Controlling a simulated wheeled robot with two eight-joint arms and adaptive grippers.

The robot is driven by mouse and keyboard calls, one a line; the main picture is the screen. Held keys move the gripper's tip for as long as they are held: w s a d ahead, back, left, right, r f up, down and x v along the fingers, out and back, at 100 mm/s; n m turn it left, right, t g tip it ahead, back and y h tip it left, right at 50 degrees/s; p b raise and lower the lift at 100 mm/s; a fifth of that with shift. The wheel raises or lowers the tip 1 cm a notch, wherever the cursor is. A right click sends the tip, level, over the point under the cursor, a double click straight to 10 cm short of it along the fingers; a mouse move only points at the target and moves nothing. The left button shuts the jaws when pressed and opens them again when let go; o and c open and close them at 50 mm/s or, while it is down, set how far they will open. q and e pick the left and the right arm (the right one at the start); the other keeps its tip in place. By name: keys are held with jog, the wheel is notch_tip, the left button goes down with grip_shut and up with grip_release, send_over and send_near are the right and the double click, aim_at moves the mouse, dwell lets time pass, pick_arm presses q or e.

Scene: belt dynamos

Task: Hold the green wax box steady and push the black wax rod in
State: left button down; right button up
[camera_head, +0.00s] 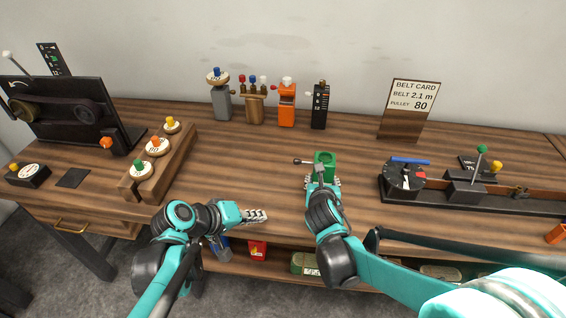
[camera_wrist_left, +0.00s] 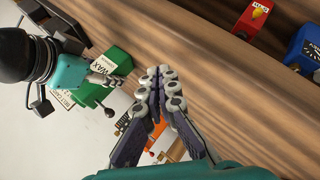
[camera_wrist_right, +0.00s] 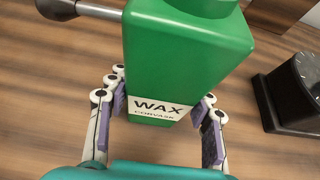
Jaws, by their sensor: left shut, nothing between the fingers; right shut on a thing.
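The green wax box (camera_head: 325,158) stands on the table in front of me, with a white WAX label facing my right gripper in the right wrist view (camera_wrist_right: 190,60). The black wax rod (camera_head: 300,161) sticks out of the box's left side, its dark knob outward; it also shows in the right wrist view (camera_wrist_right: 97,10). My right gripper (camera_head: 323,183) is shut on the box, one finger on either side. My left gripper (camera_head: 266,216) is shut and empty, apart from the box and rod, left of them and nearer the front edge.
Behind stand several tools: a grey one (camera_head: 222,105), an orange one (camera_head: 287,104) and a black one (camera_head: 320,106). A black bench with a dial (camera_head: 405,175) lies right, a wooden rack with knobs (camera_head: 165,165) left. The table between rack and box is clear.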

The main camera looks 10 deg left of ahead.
aim_at(299, 162)
pick_arm(q)
jog(key=w+r+h, duration=0.1)
jog(key=w+a+r+n+t+h, duration=0.1)
jog(key=w, duration=0.1)
jog(key=w+a+n+t+h, duration=0.1)
jog(key=w, duration=0.1)
jog(key=shift+w+a+r, duration=0.1)
jog(key=shift+w+r, duration=0.05)
jog(key=shift+r, duration=0.25)
jog(key=w+a+r+n+t+h, duration=0.2)
jog(key=a+r+t+h, duration=0.1)
jog(key=a, duration=0.1)
jog(key=s+d+x, duration=0.2)
jog(key=x, duration=1)
jog(key=shift+d+r, duration=0.2)
jog(key=shift+r, duration=0.2)
jog(key=shift+w, duration=0.1)
